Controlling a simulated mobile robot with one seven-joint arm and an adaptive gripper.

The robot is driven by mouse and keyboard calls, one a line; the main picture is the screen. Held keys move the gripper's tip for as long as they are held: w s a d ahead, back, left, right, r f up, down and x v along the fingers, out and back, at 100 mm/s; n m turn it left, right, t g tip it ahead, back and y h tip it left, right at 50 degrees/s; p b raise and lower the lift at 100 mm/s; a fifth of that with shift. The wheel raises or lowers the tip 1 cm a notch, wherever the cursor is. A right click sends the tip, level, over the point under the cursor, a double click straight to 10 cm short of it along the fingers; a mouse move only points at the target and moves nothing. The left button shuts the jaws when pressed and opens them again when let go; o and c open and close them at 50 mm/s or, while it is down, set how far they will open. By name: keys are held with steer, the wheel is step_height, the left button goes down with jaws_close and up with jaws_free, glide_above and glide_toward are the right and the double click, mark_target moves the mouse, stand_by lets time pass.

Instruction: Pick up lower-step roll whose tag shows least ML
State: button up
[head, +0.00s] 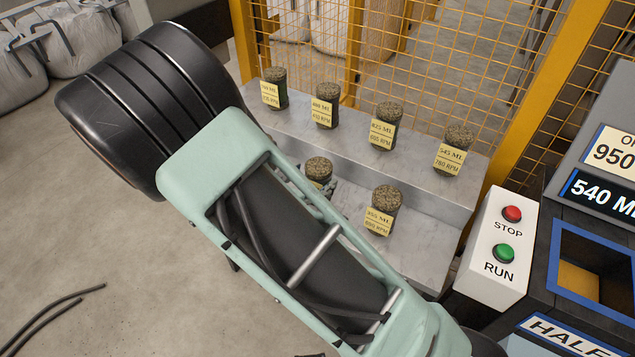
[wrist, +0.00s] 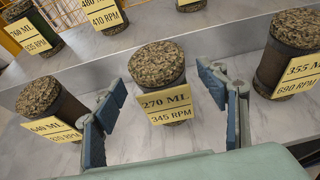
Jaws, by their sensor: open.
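Three turf rolls stand upright on the lower step in the wrist view. The middle roll (wrist: 157,80) has a yellow tag reading 270 ML, 345 RPM. The right roll (wrist: 287,55) reads 355 ML, 690 RPM; it also shows in the head view (head: 384,205). The left roll (wrist: 45,105) seems to read 640 ML, its first digit unclear. My gripper (wrist: 160,78) is open, with one blue-padded finger on each side of the 270 ML roll and gaps visible. In the head view my arm hides the left roll and part of the middle roll (head: 318,168).
Several tagged rolls stand on the upper step behind, including one reading 545 ML (head: 455,148). A yellow mesh fence (head: 480,60) rises behind the steps. A white STOP/RUN box (head: 497,250) stands to the right. The lower step is bare between the rolls.

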steer(key=shift+x, duration=1.5)
steer(key=shift+c, duration=0.5)
steer(key=shift+r, duration=0.1)
steer(key=c, duration=1.5)
